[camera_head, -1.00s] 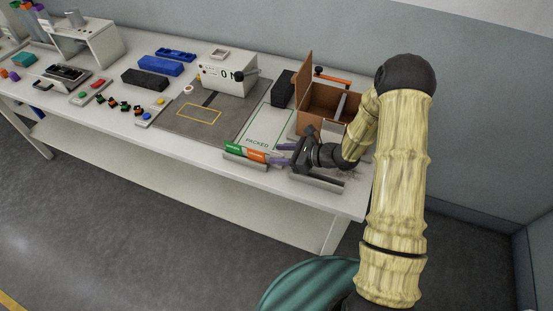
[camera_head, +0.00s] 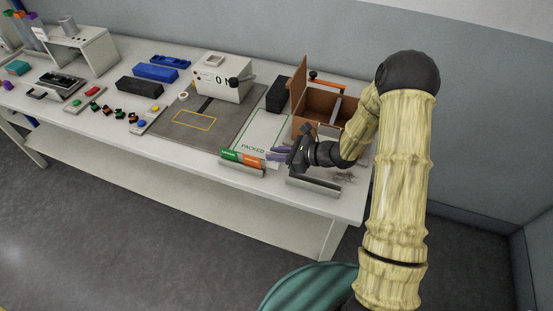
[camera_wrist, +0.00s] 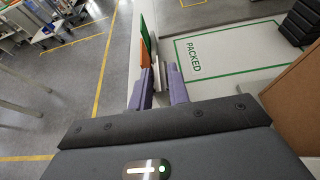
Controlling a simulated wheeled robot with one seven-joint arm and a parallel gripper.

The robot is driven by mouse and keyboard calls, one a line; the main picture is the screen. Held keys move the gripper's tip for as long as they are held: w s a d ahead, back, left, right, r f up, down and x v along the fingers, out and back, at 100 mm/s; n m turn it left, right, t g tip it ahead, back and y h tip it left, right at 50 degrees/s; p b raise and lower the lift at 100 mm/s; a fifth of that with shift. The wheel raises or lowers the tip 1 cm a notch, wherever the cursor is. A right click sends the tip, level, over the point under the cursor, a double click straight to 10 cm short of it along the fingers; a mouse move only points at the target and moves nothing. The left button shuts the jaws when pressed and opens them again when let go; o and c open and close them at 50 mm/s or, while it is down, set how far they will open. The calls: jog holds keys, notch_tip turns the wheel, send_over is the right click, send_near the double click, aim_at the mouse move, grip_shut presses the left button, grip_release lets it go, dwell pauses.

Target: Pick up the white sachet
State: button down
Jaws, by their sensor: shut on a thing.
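My gripper (camera_head: 276,154) is low at the front edge of the table, beside the holder with the green and orange packets. In the wrist view its two purple fingers (camera_wrist: 163,84) stand close together, shut on a thin pale thing, which I take for the white sachet (camera_wrist: 158,71). Only a narrow edge of it shows between the fingers; the rest is hidden. In the head view the fingers hide it. I cannot tell whether it is clear of the holder.
The green packet (camera_head: 229,155) and orange packet (camera_head: 251,160) stand in a metal holder left of my gripper. A PACKED mat (camera_head: 262,133) lies behind. An open brown box (camera_head: 312,124) stands at the back right. An empty-looking metal holder (camera_head: 314,186) lies in front.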

notch_tip(320, 180, up, 7)
jog(key=shift+r+b, duration=0.2)
jog(key=shift+b, duration=0.15)
dwell(0.6)
